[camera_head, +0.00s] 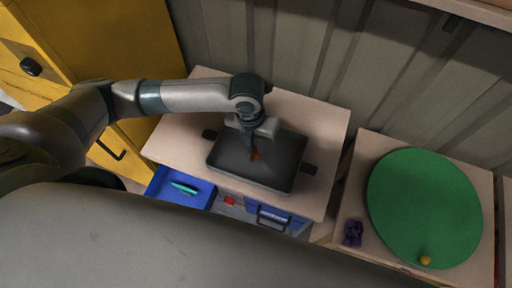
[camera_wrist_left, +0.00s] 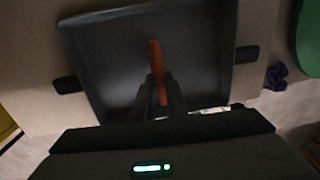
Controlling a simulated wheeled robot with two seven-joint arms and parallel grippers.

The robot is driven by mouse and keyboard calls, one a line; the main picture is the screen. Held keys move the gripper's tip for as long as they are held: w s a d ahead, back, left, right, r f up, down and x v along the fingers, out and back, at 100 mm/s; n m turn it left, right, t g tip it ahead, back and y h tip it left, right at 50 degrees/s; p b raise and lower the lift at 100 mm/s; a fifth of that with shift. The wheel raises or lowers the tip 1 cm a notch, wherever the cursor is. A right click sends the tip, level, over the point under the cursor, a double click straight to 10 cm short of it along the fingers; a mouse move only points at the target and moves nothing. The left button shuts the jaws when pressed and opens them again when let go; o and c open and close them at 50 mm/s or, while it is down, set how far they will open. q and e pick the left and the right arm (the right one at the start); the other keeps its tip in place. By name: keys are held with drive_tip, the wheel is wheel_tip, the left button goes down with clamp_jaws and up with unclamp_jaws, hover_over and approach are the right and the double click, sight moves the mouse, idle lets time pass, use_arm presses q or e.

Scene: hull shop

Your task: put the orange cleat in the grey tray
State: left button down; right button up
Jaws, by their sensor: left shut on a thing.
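The orange cleat (camera_wrist_left: 156,62) is held between the fingers of my left gripper (camera_wrist_left: 160,100) in the left wrist view. It also shows as a small orange piece in the head view (camera_head: 255,156). The grey tray (camera_head: 226,163) lies on the wooden worktop and has a dark handle at each side. My left gripper (camera_head: 252,152) points down over the tray's inside, shut on the cleat. I cannot tell whether the cleat touches the tray floor (camera_wrist_left: 110,65). My right gripper is not in view.
A blue open drawer (camera_head: 172,197) with a teal object (camera_head: 185,188) juts out below the worktop. To the right, a round green disc (camera_head: 420,205) lies on another table with a purple object (camera_head: 352,233) and a yellow ball (camera_head: 425,260). A yellow cabinet (camera_head: 110,40) stands left.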

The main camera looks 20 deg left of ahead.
use_arm(q)
drive_tip(key=shift+f, duration=1.05)
drive_tip(key=shift+f, duration=0.15)
drive_tip(key=c, duration=1.8)
unclamp_jaws()
drive_tip(key=shift+o, duration=0.2)
wheel_tip(320, 180, up, 12)
drive_tip(key=a+p, duration=0.1)
drive_tip(key=p, duration=1)
